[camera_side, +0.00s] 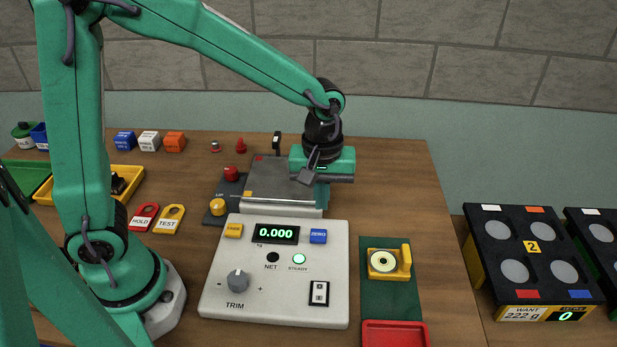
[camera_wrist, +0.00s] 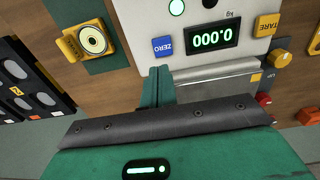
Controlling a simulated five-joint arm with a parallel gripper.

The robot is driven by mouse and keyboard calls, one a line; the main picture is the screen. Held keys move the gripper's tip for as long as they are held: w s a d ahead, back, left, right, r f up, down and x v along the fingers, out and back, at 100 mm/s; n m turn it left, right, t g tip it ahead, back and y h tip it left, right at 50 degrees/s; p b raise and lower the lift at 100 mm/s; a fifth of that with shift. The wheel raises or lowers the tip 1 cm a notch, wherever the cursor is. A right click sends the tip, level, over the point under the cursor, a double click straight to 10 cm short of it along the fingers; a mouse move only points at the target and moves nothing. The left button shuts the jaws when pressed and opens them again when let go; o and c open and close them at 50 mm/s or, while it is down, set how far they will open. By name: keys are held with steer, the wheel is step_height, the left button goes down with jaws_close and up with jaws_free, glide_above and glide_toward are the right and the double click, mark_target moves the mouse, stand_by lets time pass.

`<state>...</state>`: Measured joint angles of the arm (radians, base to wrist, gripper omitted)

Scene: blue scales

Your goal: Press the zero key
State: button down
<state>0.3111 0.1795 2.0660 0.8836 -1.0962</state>
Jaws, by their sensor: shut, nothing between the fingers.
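The zero key (camera_side: 318,236) is a small blue key on the sloping face of the pale scale console (camera_side: 215,290), just right of the display (camera_side: 276,234), which reads 0.000. In the wrist view the key (camera_wrist: 163,46) appears upside down, just beyond my fingertips. My gripper (camera_side: 321,200) is green, shut and empty, pointing down behind the key, near the right end of the grey weighing plate. In the wrist view its closed fingers (camera_wrist: 160,76) line up with the key, with a visible gap. The height of the tips above the console is hard to tell.
A yellow tare key (camera_side: 234,230) sits left of the display. The steady lamp (camera_side: 299,259) glows green; the net lamp (camera_side: 272,257) is dark. A trim knob (camera_side: 237,281) and a rocker switch (camera_side: 319,293) are lower. A yellow holder (camera_side: 389,263) stands on a green mat at right.

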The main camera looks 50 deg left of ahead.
steer(key=shift+r, duration=2.55)
steer(key=s+a+r+m+t, duration=0.2)
steer(key=s+a+r+m, duration=0.1)
steer(key=s+a+m, duration=0.1)
steer(key=s+a+r+m+t, duration=0.3)
steer(key=s+a+r+m, duration=0.1)
steer(key=s+a, duration=0.3)
steer(key=shift+s+a+m, duration=0.25)
steer(key=shift+s+m, duration=0.25)
steer(key=shift+s, duration=0.65)
stand_by(2.4)
